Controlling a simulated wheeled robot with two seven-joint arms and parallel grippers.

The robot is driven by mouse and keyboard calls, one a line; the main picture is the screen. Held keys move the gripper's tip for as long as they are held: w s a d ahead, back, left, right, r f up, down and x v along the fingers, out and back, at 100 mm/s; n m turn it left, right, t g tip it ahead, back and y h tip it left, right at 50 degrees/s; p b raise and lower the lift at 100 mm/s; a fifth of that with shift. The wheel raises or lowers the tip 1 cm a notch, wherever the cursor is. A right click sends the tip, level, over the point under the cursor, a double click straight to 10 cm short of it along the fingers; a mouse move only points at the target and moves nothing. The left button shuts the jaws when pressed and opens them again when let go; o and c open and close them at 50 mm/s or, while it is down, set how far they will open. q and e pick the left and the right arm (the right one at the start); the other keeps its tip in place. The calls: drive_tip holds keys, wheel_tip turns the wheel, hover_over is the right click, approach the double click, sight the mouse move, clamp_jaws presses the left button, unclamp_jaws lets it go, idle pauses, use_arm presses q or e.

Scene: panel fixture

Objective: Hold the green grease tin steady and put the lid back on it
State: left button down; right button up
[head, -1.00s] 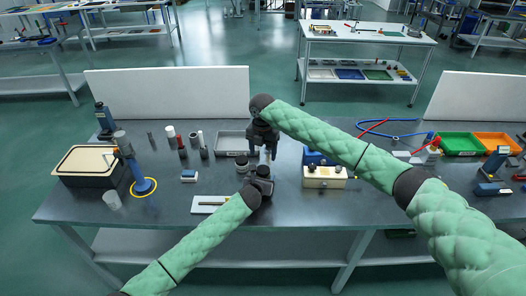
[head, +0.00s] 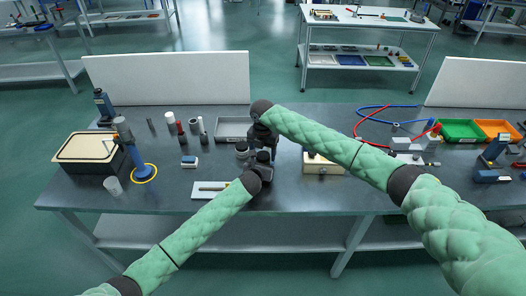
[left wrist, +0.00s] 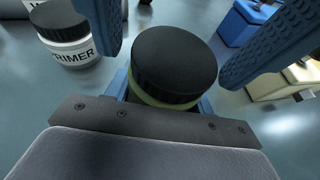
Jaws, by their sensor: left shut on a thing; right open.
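The green grease tin (left wrist: 160,98) is upright between the short blue fingers of my left gripper (head: 262,163), which is shut on it. Only a green band of the tin shows in the left wrist view. The black lid (left wrist: 175,58) sits on top of the tin and looks about level. Whether it is fully seated I cannot tell. My right gripper (head: 262,145) comes down from above. Its two long blue fingers (left wrist: 185,30) are open, one on each side of the lid and apart from it. In the head view the grippers mostly hide the tin.
A white primer jar (left wrist: 72,42) with a dark lid stands close to the left of the tin. A grey tray (head: 232,128) is behind, a cream box (head: 320,165) to the right, and a white board (head: 208,189) in front left. Several bottles stand further left.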

drive_tip(key=c, duration=1)
drive_tip(key=shift+m, duration=1.6)
drive_tip(key=o, duration=1.1)
drive_tip(key=shift+r, duration=2.3)
drive_tip(key=shift+c, duration=0.5)
